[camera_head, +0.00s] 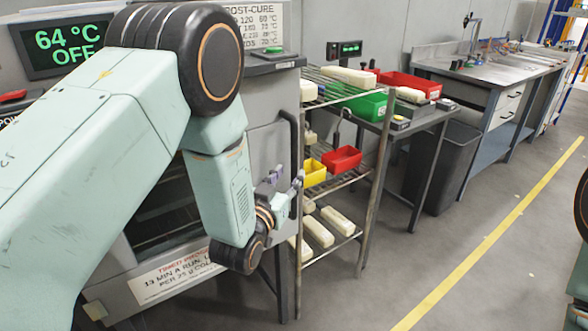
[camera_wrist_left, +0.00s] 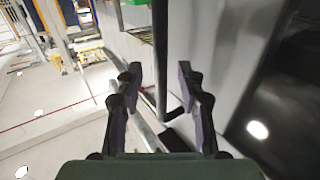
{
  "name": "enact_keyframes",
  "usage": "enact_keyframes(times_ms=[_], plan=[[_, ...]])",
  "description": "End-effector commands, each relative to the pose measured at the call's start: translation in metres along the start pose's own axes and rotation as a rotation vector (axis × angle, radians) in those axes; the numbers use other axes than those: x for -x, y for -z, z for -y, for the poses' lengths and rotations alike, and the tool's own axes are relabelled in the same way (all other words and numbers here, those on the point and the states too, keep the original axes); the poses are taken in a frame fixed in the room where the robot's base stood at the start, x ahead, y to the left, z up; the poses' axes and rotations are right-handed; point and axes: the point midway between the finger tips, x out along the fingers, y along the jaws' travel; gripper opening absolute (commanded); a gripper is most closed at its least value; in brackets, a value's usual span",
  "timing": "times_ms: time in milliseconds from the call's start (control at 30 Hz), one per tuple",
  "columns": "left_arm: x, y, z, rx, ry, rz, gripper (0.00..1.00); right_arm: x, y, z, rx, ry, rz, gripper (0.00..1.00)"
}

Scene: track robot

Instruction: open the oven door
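The oven (camera_head: 270,95) stands at the left, and its display reads 64 °C OFF. Its grey door (camera_head: 268,140) looks shut, with much of it hidden behind my left arm. A dark vertical handle bar (camera_head: 297,135) runs along the door's right side. The handle also shows in the left wrist view (camera_wrist_left: 160,60), lined up with the gap between the fingers. My left gripper (camera_head: 286,180) is open at the lower part of the handle; its fingers also show in the wrist view (camera_wrist_left: 162,82). I cannot tell if they touch the bar. My right gripper is not in view.
A wire rack (camera_head: 368,200) with pale blocks and coloured bins stands close to the right of the oven. Beyond it are a dark waste bin (camera_head: 440,165) and a workbench (camera_head: 490,75). The floor around the yellow line (camera_head: 480,250) is clear.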

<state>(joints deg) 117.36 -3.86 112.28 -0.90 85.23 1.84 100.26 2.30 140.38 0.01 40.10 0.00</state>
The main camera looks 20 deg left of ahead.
Motion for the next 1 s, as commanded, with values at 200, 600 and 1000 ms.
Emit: enact_keyframes(times_ms=[200,600,1000], plan=[[-0.031,-0.002,0.004,0.0,0.006,0.0,0.39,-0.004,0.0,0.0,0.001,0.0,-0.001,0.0],[-0.046,-0.001,0.003,0.0,0.004,0.004,0.39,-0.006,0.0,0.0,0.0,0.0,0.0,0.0],[-0.047,-0.001,0.001,0.0,0.002,0.004,0.12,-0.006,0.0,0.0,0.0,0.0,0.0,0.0]])
